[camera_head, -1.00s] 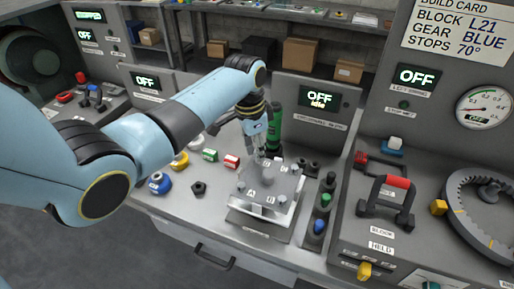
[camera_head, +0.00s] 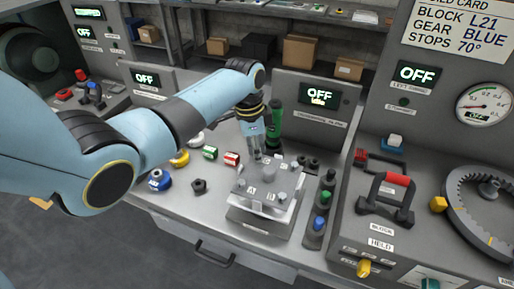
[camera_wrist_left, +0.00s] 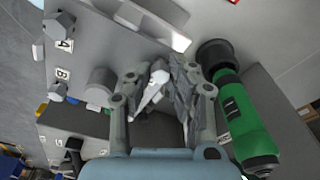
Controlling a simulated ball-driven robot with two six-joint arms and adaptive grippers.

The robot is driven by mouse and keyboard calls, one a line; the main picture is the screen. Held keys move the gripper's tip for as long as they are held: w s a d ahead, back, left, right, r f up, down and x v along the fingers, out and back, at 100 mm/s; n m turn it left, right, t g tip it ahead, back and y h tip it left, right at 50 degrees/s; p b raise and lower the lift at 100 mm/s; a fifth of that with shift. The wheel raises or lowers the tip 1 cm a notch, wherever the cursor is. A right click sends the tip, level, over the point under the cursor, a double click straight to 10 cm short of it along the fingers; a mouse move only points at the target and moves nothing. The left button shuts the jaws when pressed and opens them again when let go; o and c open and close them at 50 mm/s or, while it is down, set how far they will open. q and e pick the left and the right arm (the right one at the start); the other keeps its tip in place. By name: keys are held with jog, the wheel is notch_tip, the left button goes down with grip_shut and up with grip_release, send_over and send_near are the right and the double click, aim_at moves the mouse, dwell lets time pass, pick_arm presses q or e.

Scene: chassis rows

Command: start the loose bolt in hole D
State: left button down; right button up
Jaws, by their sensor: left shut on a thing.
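A grey square plate (camera_head: 262,199) lies on a white block fixture (camera_head: 255,218) on the bench, with a round boss (camera_head: 269,173) in its middle and bolts standing at several corners. My left gripper (camera_head: 257,154) is over the plate's far left corner, pointing down. In the left wrist view it is shut on a light metal bolt (camera_wrist_left: 150,97), which looks tilted between the fingers. The plate's corners marked A (camera_wrist_left: 64,45) and B (camera_wrist_left: 62,74) each have a bolt beside the letter. I cannot make out hole D or whether the bolt touches the plate. My right gripper is out of view.
A green power tool (camera_head: 274,122) stands close behind my left gripper. A display panel (camera_head: 318,97) rises behind.

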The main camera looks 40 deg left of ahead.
pick_arm(q)
jog(key=shift+m, duration=0.9)
jog(key=m, duration=0.4)
jog(key=shift+m+g, duration=0.3)
jog(key=shift+g, duration=0.1)
jog(key=shift+m, duration=0.3)
jog(key=m, duration=0.5)
jog(key=shift+g, duration=0.3)
